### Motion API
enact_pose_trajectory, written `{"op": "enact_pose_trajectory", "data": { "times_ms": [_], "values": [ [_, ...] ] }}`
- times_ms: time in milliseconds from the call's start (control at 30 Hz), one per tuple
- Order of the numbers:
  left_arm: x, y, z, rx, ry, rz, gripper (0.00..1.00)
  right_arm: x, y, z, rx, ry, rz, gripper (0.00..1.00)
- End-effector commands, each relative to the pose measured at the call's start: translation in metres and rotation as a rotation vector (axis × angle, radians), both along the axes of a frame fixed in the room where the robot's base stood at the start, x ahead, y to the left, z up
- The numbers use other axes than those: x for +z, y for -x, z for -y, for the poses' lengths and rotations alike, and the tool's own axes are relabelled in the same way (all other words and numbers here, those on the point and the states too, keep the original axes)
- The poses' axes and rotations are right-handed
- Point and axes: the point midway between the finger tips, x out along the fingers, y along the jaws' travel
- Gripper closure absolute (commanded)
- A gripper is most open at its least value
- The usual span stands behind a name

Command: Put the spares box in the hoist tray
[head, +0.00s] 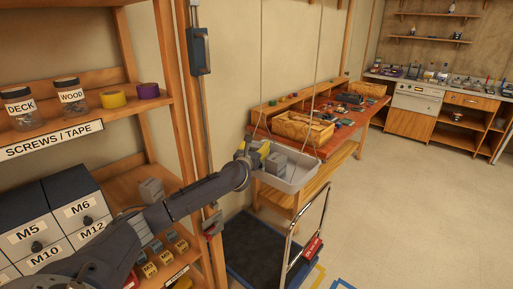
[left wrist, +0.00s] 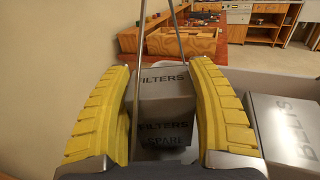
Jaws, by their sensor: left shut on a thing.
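The hoist tray (head: 293,184) is a pale, shallow tray hanging from thin lines at the middle of the head view. My left gripper (head: 254,151) is at its left end. In the left wrist view, its two yellow fingers (left wrist: 163,120) are on either side of a grey box (left wrist: 163,85) marked FILTERS and SPARE, the spares box, and shut on it. Whether this box touches the tray floor is hidden. A grey box marked BELTS (left wrist: 287,130) sits in the tray to the right of the fingers. My right gripper is not in view.
A shelf unit with jars, tape rolls and labelled drawers (head: 80,213) stands at the left. A trolley (head: 262,250) with a metal handle is under the tray. A workbench with a wooden box (head: 303,128) is behind. Open floor (head: 420,200) lies to the right.

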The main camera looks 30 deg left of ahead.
Motion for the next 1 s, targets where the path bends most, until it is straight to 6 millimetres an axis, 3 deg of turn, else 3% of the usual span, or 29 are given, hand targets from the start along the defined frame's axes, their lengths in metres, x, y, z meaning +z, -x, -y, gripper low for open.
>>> {"op": "enact_pose_trajectory", "data": {
  "times_ms": [467, 500, 533, 1000],
  "values": [
    [-0.0073, -0.0001, -0.0001, 0.000, 0.000, 0.001, 0.75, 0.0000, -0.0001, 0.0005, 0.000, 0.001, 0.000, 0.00],
    [-0.0070, 0.0000, -0.0002, 0.000, 0.000, 0.001, 0.36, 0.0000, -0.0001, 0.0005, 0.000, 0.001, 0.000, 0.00],
    [-0.0070, 0.0000, -0.0002, 0.000, 0.000, 0.001, 0.32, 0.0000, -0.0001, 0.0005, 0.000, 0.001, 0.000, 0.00],
    [-0.0048, 0.0070, 0.0014, -0.001, 0.000, 0.000, 0.31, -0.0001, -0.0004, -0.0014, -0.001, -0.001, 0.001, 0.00]
  ]
}}
